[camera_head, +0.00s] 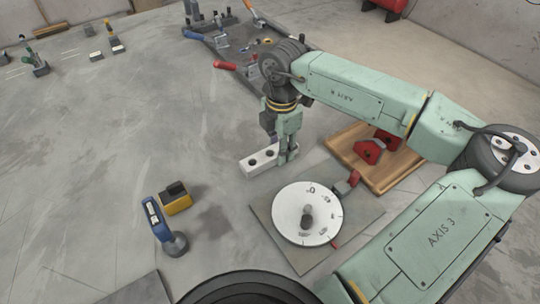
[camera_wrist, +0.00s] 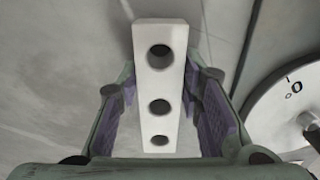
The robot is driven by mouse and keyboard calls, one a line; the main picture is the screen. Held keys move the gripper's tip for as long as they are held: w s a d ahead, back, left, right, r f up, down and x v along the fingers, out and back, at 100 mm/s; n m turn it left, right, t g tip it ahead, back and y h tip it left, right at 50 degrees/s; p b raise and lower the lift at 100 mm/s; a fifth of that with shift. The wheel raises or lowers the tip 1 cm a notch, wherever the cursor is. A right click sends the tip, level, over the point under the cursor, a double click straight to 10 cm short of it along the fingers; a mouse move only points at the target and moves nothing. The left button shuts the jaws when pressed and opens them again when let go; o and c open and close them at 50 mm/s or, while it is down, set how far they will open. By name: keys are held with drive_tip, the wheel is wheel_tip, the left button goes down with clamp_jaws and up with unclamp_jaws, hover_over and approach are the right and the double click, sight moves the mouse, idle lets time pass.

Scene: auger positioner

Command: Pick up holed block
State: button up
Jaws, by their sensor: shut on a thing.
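The holed block (camera_head: 258,161) is a white bar with round holes along its top. In the head view it is at the middle, beyond the round dial, partly hidden by my gripper (camera_head: 286,155). In the wrist view the block (camera_wrist: 160,100) lies between the two fingers of my gripper (camera_wrist: 165,110), with three holes showing. My gripper is shut on the block near its right end in the head view. I cannot tell whether the block touches the surface beneath it.
A white dial (camera_head: 299,229) on a grey plate (camera_head: 271,243) stands close in front of the block. A wooden board (camera_head: 345,139) with red parts lies to the right. The surface left of the block is clear.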

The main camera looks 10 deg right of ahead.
drive_tip(key=shift+r, duration=0.15)
clamp_jaws()
drive_tip(key=shift+w+r, duration=0.1)
drive_tip(key=shift+r, duration=0.15)
wheel_tip(320, 180, up, 8)
drive_tip(key=shift+f+b, duration=0.1)
drive_tip(key=shift+b, duration=1.7)
drive_tip(key=shift+d+r, duration=0.1)
drive_tip(key=shift+r, duration=0.35)
